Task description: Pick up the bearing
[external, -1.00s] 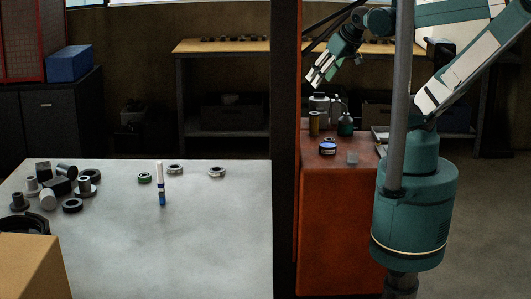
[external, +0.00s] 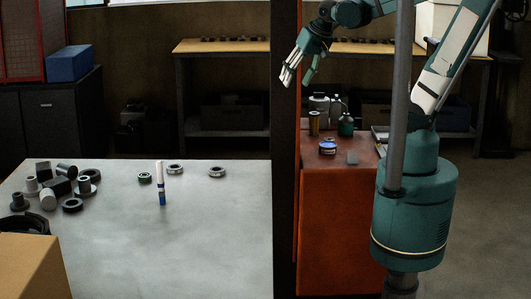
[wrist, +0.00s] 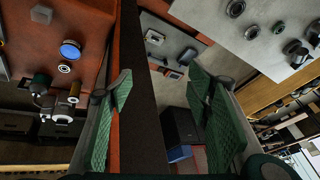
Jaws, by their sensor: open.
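Several ring-shaped parts that look like bearings lie on the pale table. One greenish ring (external: 144,177) is left of an upright blue-and-white marker-like tube (external: 161,183). A metal ring (external: 175,169) lies just behind it, and another metal ring (external: 217,171) lies farther right. Rings also show at the upper right of the wrist view, one of them near the top edge (wrist: 235,8). My gripper (external: 298,78) is open and empty, high in the air by the dark post, right of the table and well apart from the rings. Its spread green fingers (wrist: 160,80) show in the wrist view.
A dark vertical post (external: 285,150) stands between the pale table (external: 210,240) and the red cabinet (external: 335,220). A blue-lidded tin (external: 327,148) and bottles stand on the cabinet. Dark cylindrical parts (external: 60,186) crowd the table's left; its front right is clear.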

